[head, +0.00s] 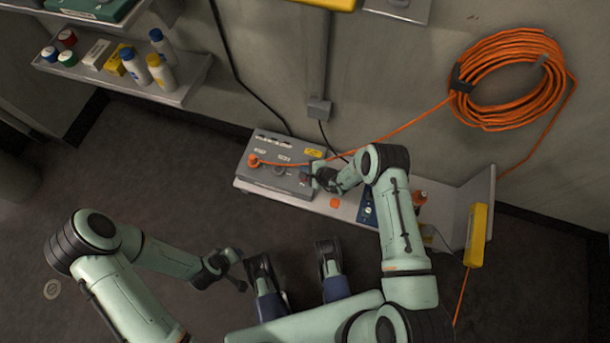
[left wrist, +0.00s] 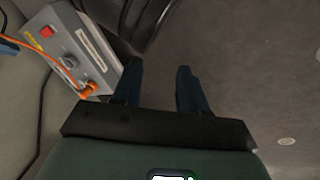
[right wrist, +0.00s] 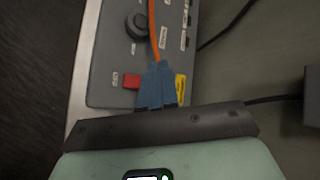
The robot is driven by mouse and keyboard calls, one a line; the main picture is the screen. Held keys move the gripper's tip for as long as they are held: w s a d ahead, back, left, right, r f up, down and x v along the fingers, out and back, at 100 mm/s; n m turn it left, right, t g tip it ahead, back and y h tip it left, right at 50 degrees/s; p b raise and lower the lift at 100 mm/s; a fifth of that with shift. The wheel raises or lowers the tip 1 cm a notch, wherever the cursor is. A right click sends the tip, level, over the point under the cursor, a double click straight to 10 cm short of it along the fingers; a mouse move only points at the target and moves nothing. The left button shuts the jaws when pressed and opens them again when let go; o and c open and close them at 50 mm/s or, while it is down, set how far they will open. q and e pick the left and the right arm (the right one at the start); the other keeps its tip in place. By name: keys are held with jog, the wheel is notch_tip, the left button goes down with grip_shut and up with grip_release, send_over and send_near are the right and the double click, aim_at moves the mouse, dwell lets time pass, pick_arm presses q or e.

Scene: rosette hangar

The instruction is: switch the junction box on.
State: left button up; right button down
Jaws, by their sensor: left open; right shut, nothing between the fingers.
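The junction box (head: 268,148) is a grey box on a narrow bench against the wall, with an orange plug (head: 253,160), a black knob (right wrist: 137,25) and a yellow label (right wrist: 181,88). A red switch (right wrist: 131,82) is on its face near one end; it also shows in the left wrist view (left wrist: 46,31). My right gripper (right wrist: 158,72) is shut and empty, over that end of the box between the red switch and the yellow label. I cannot tell whether it touches the face. My left gripper (left wrist: 156,72) is open and empty, low and away from the box.
An orange cable runs from the plug past my right fingers to a coil (head: 510,80) on the wall. The bench (head: 345,210) holds an orange square and a blue item near my right arm. A shelf (head: 185,88) with bottles is upper left.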

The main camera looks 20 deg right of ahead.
jog(key=f+b, duration=0.2)
jog(key=f, duration=0.1)
jog(key=shift+w+d, duration=0.15)
jog(key=shift+w, duration=0.05)
jog(key=b, duration=0.4)
send_over(307, 179)
notch_tip(307, 179, down, 4)
jog(key=shift+w+f, duration=0.1)
pick_arm(q)
jog(key=s+a+f+g, duration=0.2)
jog(key=s+f+g, duration=0.2)
jog(key=s+f, duration=0.4)
jog(key=shift+s+f+n, duration=0.35)
jog(key=shift+s+n, duration=0.05)
jog(key=shift+s, duration=1.2)
pick_arm(e)
jog(key=shift+f, duration=0.45)
jog(key=shift+w+f, duration=0.1)
jog(key=shift+f, duration=0.05)
jog(key=shift+f, duration=0.25)
pick_arm(q)
jog(key=shift+r, duration=0.2)
jog(key=shift+s+r+p, duration=0.1)
jog(key=shift+r+p, duration=0.25)
jog(key=shift+p, duration=0.35)
pick_arm(e)
jog(key=shift+r, duration=0.4)
